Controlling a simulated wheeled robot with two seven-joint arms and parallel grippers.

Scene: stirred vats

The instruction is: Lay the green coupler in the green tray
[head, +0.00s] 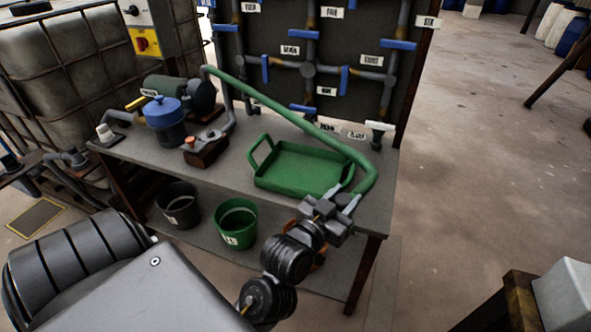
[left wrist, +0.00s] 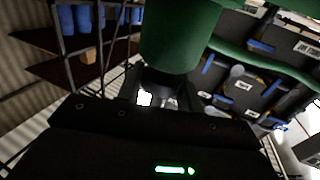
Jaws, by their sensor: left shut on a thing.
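The green tray (head: 285,187) with raised handles lies on the grey workbench and looks empty. A green hose (head: 270,103) arches over the bench from the pump at the back left. Its near end, the green coupler (head: 363,186), hangs at the tray's right front corner. My left gripper (head: 347,196) is shut on the coupler, just beyond the tray's right edge in the picture. In the left wrist view the coupler (left wrist: 182,42) is a wide green cylinder at the fingers (left wrist: 165,97). Its gripped part is mostly hidden. My right gripper is not in view.
A pump with a blue-lidded pot (head: 165,118) and a small brown block (head: 206,150) stand left of the tray. A black bucket (head: 180,205) and a green bucket (head: 237,224) are on the lower shelf. A pipe panel with blue valve handles (head: 398,44) rises behind.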

